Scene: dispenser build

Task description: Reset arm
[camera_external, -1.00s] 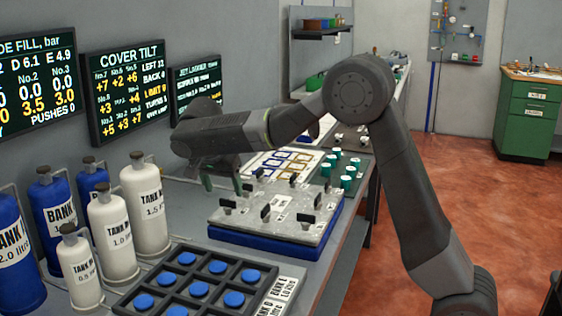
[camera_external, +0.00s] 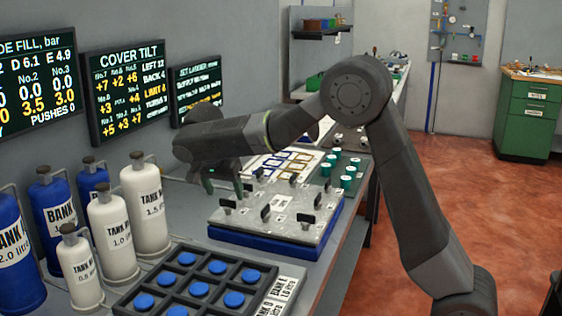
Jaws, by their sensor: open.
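My gripper (camera_external: 223,184) hangs at the end of my arm above the back left of the grey metal cover plate (camera_external: 290,224). Its two fingers point down and stand apart, with nothing seen between them. The plate sits on a blue base (camera_external: 270,243) and carries several black clamp handles. My arm's wrist and forearm hide part of the bench and the wall behind.
White tanks (camera_external: 147,210) and blue tanks (camera_external: 58,207) stand at the left. A black tray (camera_external: 128,306) of blue buttons is in front. Green-and-white cylinders (camera_external: 346,181) stand behind the plate. Wall screens (camera_external: 130,92) hang at the left.

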